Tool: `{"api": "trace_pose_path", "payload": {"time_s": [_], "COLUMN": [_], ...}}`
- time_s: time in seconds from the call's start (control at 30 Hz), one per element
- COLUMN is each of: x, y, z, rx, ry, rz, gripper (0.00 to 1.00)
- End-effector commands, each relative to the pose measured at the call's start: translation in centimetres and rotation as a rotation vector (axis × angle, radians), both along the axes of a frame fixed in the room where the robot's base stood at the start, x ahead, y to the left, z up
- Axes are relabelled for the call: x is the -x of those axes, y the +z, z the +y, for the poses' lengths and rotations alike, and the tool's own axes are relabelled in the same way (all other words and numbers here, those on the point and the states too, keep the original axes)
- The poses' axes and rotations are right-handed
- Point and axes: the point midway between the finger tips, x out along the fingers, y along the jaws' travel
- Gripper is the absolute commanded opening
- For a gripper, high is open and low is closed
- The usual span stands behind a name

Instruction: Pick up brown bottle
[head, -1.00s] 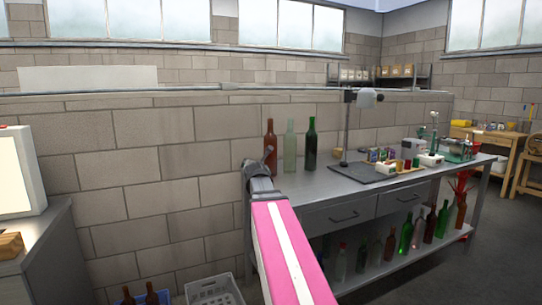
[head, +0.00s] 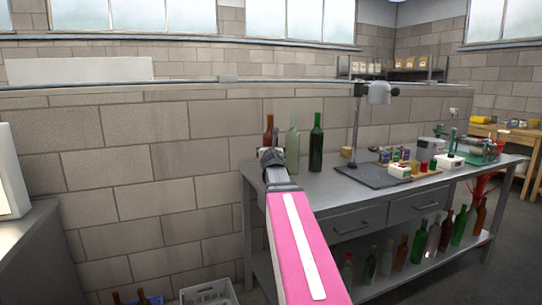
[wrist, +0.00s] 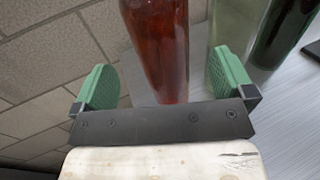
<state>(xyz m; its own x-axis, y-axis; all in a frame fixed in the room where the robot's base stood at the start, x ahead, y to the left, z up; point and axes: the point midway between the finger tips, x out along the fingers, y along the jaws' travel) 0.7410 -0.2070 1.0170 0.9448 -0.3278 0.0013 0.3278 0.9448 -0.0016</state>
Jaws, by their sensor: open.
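The brown bottle (head: 268,132) stands upright at the left end of the grey metal bench, partly hidden behind my gripper in the head view. In the wrist view the brown bottle (wrist: 160,45) rises between the two green finger pads, with its top out of view. My gripper (wrist: 163,85) is open, one pad on each side of the bottle, with a gap visible on both sides. In the head view my gripper (head: 271,157) is at the end of my pink arm, in front of the bottle. I cannot tell how deep the bottle sits between the pads.
A clear greenish bottle (head: 292,150) and a dark green bottle (head: 316,145) stand close to the right. A lamp stand (head: 357,125) and small items on a dark mat (head: 375,178) are farther right. A block wall (head: 160,150) lies behind and left.

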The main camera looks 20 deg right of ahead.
Motion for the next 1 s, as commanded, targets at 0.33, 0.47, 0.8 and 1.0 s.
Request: {"api": "trace_pose_path", "payload": {"time_s": [0.33,0.47,0.8,1.0], "x": [0.0,-1.1,-3.6,-6.6], "y": [-4.0,-4.0,-3.9,-3.9], "z": [0.0,-0.4,-1.2,-2.2], "rx": [0.000,-0.002,-0.002,-0.002], "ry": [0.001,0.001,0.001,0.001], "rz": [0.002,0.000,0.000,0.000], "gripper": [1.00,1.00,1.00,1.00]}}
